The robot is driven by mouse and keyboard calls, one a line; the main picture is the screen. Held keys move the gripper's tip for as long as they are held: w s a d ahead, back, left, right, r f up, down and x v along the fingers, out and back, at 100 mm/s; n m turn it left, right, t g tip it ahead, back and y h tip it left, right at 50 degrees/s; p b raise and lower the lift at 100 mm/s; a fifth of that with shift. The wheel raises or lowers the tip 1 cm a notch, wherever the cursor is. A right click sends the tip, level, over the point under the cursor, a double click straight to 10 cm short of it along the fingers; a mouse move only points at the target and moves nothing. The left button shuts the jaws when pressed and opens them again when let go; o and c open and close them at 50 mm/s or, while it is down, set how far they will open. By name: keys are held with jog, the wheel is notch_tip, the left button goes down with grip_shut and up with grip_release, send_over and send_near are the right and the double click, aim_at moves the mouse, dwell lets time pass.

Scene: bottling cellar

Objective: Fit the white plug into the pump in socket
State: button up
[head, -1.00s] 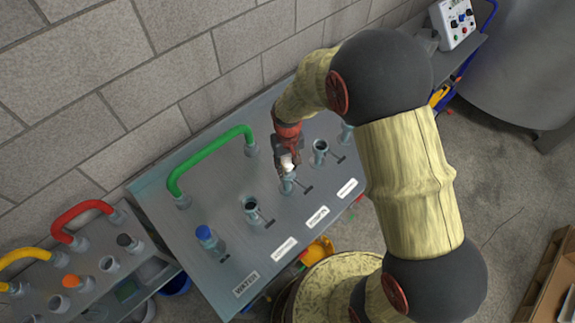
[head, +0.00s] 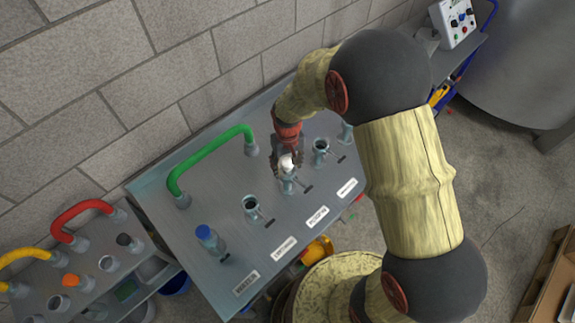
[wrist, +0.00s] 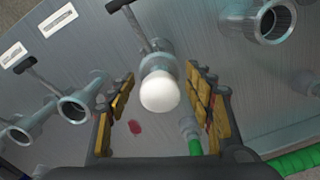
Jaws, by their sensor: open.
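The white plug (head: 286,163) is at the mouth of the middle pipe socket (head: 288,184) on the grey panel. In the wrist view, the white plug (wrist: 160,93) shows its rounded end toward me, with the metal socket collar (wrist: 158,64) directly behind it. It looks seated, but its depth inside is hidden. My gripper (head: 288,158) is open around the plug. In the wrist view, my gripper (wrist: 160,95) has one finger on each side of it, with visible gaps. I cannot read the label that belongs to this socket.
Open sockets (head: 251,205) and (head: 320,148) flank the middle one. A blue-capped socket (head: 206,236) stands at the left. A green hose (head: 208,150) arches behind. White labels (head: 317,216) line the front. A lower bench with a red hose (head: 80,212) is at left.

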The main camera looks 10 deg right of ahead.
notch_tip(320, 180, up, 12)
jog(key=shift+r, duration=0.1)
dwell(0.5)
jog(key=s+d+r+t+b, duration=0.2)
jog(key=s+d+r, duration=0.1)
jog(key=s, duration=0.3)
jog(key=s+d+r+m+t+b, duration=0.1)
jog(key=s+d+r+b, duration=0.1)
jog(key=s+r, duration=0.4)
jog(key=s+d+r+m+t+b, duration=0.1)
jog(key=s+d+r+t+b, duration=0.1)
jog(key=s+d+r, duration=0.3)
jog(key=s, duration=0.3)
jog(key=shift+s+r+t, duration=0.15)
jog(key=shift+s+t, duration=0.05)
jog(key=shift+t, duration=0.1)
dwell(1.2)
